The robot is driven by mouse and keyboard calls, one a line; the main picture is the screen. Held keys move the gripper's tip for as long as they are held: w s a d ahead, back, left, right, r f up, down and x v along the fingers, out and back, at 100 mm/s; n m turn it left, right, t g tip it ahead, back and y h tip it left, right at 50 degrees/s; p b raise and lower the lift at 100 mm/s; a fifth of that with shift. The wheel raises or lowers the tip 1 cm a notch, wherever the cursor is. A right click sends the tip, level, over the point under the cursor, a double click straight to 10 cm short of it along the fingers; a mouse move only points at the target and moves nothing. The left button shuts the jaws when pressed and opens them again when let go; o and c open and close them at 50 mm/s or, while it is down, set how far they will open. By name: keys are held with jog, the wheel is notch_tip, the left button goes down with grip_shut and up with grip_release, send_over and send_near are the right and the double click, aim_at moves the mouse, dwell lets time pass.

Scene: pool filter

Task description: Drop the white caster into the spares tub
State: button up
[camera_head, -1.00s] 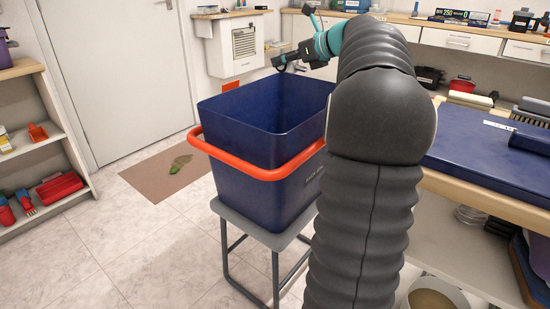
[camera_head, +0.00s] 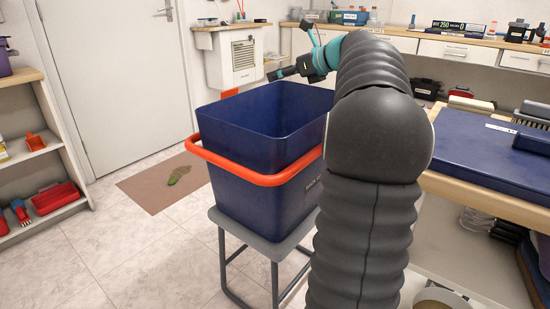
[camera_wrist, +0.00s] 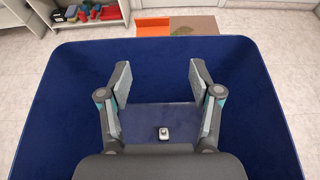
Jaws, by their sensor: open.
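The spares tub is a deep dark-blue bin (camera_head: 250,125) with an orange-red handle bar, standing on a grey stool. In the wrist view its blue wall (camera_wrist: 262,105) surrounds my gripper. My gripper (camera_wrist: 161,75) is open, its two fingers wide apart with nothing between them, over the tub. In the head view my gripper (camera_head: 284,73) is above the tub's far rim. A small white piece with a dark part, which looks like the white caster (camera_wrist: 163,132), lies on the tub's floor, apart from the fingers. The head view does not show the tub's floor.
A workbench with a blue case (camera_head: 485,150) stands to the right. A shelf (camera_head: 35,150) with red tools is at the left. A brown mat (camera_head: 165,182) lies before the door, with clear tiled floor around it.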

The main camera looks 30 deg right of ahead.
jog(key=v, duration=1.2)
